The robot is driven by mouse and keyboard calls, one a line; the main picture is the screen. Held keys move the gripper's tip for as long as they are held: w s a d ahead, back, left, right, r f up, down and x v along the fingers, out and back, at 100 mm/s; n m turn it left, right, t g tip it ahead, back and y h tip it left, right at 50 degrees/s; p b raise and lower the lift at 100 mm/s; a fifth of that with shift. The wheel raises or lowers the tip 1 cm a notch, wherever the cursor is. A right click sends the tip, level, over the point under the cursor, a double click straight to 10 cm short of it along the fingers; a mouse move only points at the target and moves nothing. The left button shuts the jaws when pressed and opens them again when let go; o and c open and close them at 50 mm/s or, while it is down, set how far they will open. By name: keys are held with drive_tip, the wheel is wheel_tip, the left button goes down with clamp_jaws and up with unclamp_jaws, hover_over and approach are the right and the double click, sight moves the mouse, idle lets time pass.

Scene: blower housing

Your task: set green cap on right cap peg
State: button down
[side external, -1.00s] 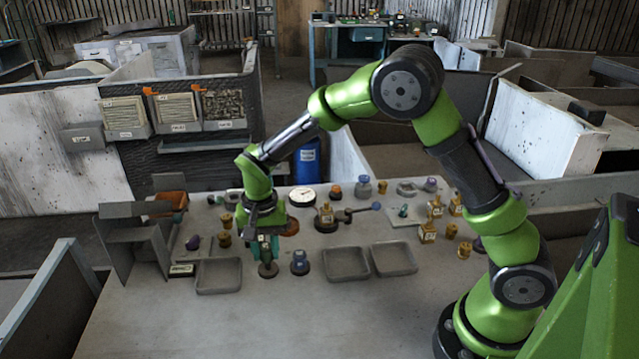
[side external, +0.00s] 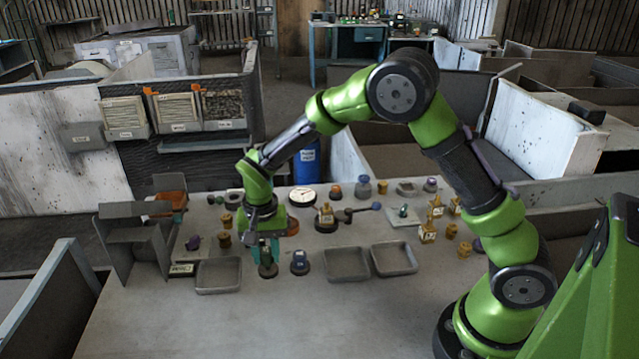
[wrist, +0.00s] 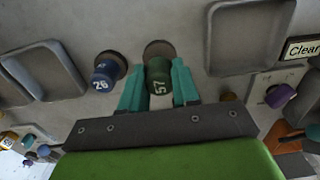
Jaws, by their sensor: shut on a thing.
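The green cap (wrist: 158,78), marked 57, is between the two teal fingers of my gripper (wrist: 158,88), which is shut on it. In the side external view, my gripper (side external: 266,257) points down with the cap at the round dark base of a cap peg (side external: 268,275). In the wrist view this base (wrist: 158,48) shows just beyond the cap. The peg itself is hidden by the cap, and I cannot tell whether the cap is fully down on it. A blue cap (wrist: 104,74) marked 26 stands on the neighbouring base, also seen in the side external view (side external: 299,259).
A grey tray (side external: 218,288) lies close on the left of my gripper, and two more trays (side external: 346,278) (side external: 394,272) lie to the right. Several brass parts (side external: 224,239) and other small items stand behind. The front of the table is clear.

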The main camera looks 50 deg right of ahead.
drive_tip(key=shift+f, duration=1)
drive_tip(key=shift+c, duration=1.7)
unclamp_jaws()
drive_tip(key=shift+r, duration=3.8)
drive_tip(key=s+d+r+n+t+y, duration=0.1)
drive_tip(key=s+d+r+n+t, duration=0.1)
drive_tip(key=s+r, duration=0.5)
drive_tip(key=s+d+r+n+t+y, duration=0.1)
drive_tip(key=s+d+r+n+t, duration=0.2)
drive_tip(key=s, duration=1)
wheel_tip(320, 180, up, 6)
drive_tip(key=shift+s+f+t, duration=0.15)
drive_tip(key=shift+f+t, duration=0.05)
drive_tip(key=shift+t, duration=0.9)
